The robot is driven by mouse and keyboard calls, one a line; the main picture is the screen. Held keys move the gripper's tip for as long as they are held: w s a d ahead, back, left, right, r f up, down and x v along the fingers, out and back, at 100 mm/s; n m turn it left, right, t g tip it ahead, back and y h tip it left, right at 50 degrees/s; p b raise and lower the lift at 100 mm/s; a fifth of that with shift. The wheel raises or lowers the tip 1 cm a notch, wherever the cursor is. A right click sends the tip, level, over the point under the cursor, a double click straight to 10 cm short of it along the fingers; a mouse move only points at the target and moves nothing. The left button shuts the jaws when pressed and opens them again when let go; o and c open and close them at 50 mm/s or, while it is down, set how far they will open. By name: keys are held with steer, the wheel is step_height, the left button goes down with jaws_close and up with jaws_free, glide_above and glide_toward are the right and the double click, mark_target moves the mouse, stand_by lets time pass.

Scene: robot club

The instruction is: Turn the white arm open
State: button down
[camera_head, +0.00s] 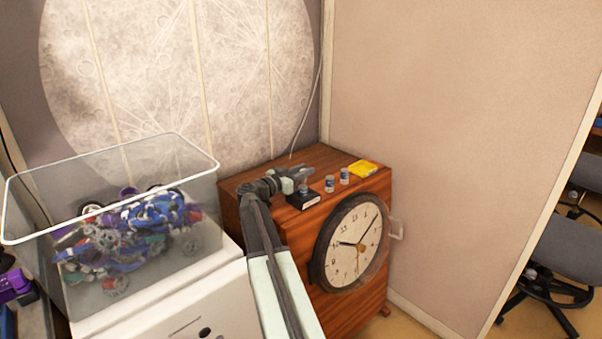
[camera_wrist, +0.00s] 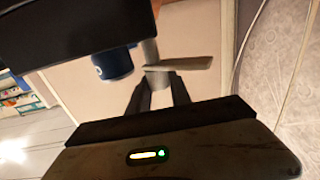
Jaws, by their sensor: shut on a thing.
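In the wrist view, a pale arm (camera_wrist: 185,63) sticks out sideways from a short upright grey post (camera_wrist: 150,48). My gripper (camera_wrist: 159,80) has its two dark fingers closed together on the pale arm. In the head view my gripper (camera_head: 302,174) is low over the brown wooden cabinet (camera_head: 262,175), just above a small black box (camera_head: 303,200). The pale arm is too small and covered to make out clearly there. How far it is turned cannot be told.
A round clock (camera_head: 350,240) is on the cabinet's front. A clear bin (camera_head: 190,245) of colourful parts stands at the left. A wall (camera_head: 440,120) rises behind the cabinet.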

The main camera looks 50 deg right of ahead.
steer(key=shift+w+m+g, duration=0.2)
steer(key=shift+m+g, duration=0.9)
steer(key=shift+g, duration=0.6)
steer(key=shift+s+g+y, duration=0.1)
steer(key=shift+g+y, duration=0.2)
steer(key=c, duration=1.2)
jaws_free()
